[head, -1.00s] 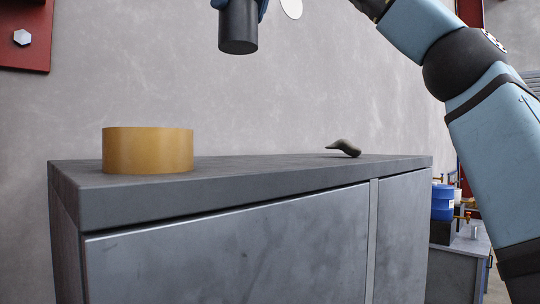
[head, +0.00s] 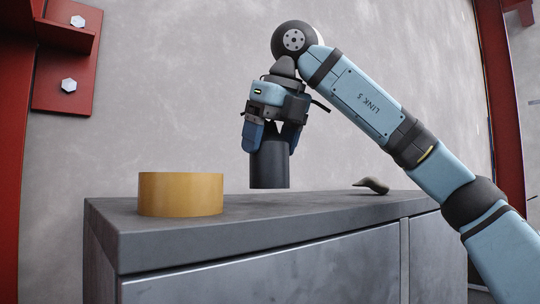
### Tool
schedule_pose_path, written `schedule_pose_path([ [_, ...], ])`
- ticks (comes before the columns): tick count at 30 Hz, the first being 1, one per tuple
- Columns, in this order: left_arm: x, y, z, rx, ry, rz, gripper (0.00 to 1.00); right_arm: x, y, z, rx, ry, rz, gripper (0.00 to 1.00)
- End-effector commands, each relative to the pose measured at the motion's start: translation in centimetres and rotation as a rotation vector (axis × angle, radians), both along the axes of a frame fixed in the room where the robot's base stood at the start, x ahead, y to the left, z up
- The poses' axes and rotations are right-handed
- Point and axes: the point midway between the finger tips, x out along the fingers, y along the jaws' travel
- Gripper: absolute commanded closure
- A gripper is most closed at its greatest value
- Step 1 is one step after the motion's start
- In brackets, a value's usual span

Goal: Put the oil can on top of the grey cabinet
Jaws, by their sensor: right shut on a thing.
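The grey cabinet (head: 290,207) stands in front of me, its flat top seen nearly edge-on. My right gripper (head: 271,138) points down over the middle of it and is shut on the dark cylindrical oil can (head: 269,166). The oil can is upright. Its bottom shows just above the far edge of the cabinet top, apparently with a small gap below it. The upper part of the can is hidden between the blue fingers. My left gripper is out of view.
A yellow-brown roll (head: 180,194) stands on the cabinet top at the left. A small dark curved object (head: 373,186) lies on it at the right. The top between them is clear. A grey wall is behind, with red steel beams (head: 501,105) at both sides.

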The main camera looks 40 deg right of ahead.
Motion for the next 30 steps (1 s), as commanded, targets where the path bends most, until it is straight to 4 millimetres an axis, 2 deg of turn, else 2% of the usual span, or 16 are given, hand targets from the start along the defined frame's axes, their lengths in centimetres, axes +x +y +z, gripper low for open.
schedule_pose_path([
  [3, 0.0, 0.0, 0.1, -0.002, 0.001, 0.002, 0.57, 0.1, 0.0, -1.6, 0.000, 0.003, 0.000, 0.61],
  [6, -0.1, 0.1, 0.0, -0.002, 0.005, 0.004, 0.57, 0.0, 0.0, -2.3, 0.001, 0.002, 0.000, 0.61],
  [17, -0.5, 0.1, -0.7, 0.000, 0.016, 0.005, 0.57, 0.0, 0.0, -2.7, 0.000, 0.001, -0.001, 0.61],
  [18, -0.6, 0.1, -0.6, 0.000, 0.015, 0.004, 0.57, 0.1, 0.0, -2.6, 0.000, 0.001, -0.001, 0.20],
  [20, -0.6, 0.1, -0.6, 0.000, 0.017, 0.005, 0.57, 0.1, 0.0, -2.6, 0.000, 0.001, -0.001, 0.06],
  [21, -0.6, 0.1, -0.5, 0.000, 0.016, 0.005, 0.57, 0.1, 0.0, -2.6, 0.000, 0.002, -0.001, 0.04],
  [30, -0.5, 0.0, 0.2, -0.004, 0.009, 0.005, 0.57, 0.0, 0.0, -2.2, 0.000, 0.001, -0.001, 0.04],
])
